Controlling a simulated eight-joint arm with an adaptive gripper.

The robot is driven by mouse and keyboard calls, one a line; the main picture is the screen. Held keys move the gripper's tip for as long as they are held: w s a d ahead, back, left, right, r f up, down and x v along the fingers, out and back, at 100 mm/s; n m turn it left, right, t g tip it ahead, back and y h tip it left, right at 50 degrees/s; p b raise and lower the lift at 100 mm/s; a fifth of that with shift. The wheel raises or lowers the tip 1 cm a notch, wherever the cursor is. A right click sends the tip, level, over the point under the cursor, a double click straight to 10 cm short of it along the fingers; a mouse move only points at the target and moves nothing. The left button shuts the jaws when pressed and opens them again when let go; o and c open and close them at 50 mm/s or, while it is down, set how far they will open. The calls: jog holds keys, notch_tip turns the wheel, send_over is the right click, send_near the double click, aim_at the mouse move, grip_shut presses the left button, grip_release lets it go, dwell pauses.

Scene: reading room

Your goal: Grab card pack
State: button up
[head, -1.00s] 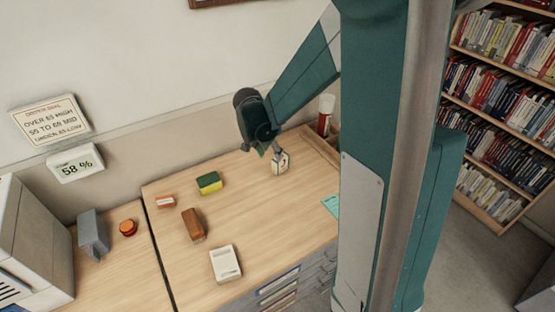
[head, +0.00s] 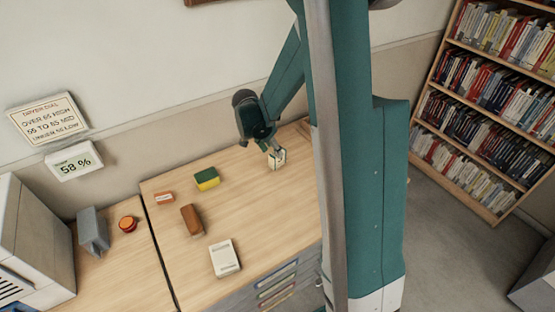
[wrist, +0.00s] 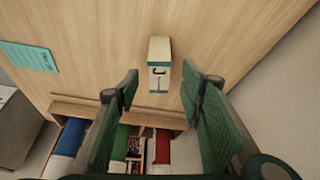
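The card pack (wrist: 160,64) is a small white box with a teal band and a dark J-like mark. In the wrist view it stands out beyond and between my fingertips, with a gap on each side. In the head view the card pack (head: 278,160) is at the back right of the wooden desk, just under my gripper (head: 268,144), which partly covers it. In the wrist view my gripper (wrist: 159,80) is open, its two green fingers spread and empty. I cannot tell how far the tips are from the pack.
A green-and-yellow sponge (head: 207,179), a small orange-and-white box (head: 164,197), a brown block (head: 192,219) and a white box (head: 224,258) lie left of the pack. A teal card (wrist: 28,57) and a compartment with coloured items (wrist: 128,145) show in the wrist view.

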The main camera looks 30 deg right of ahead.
aim_at(277, 159)
jog(key=shift+x, duration=1.15)
jog(key=shift+f, duration=0.1)
jog(key=shift+b+x, duration=0.7)
jog(key=shift+x, duration=1.8)
jog(key=shift+d, duration=0.1)
jog(key=c, duration=1)
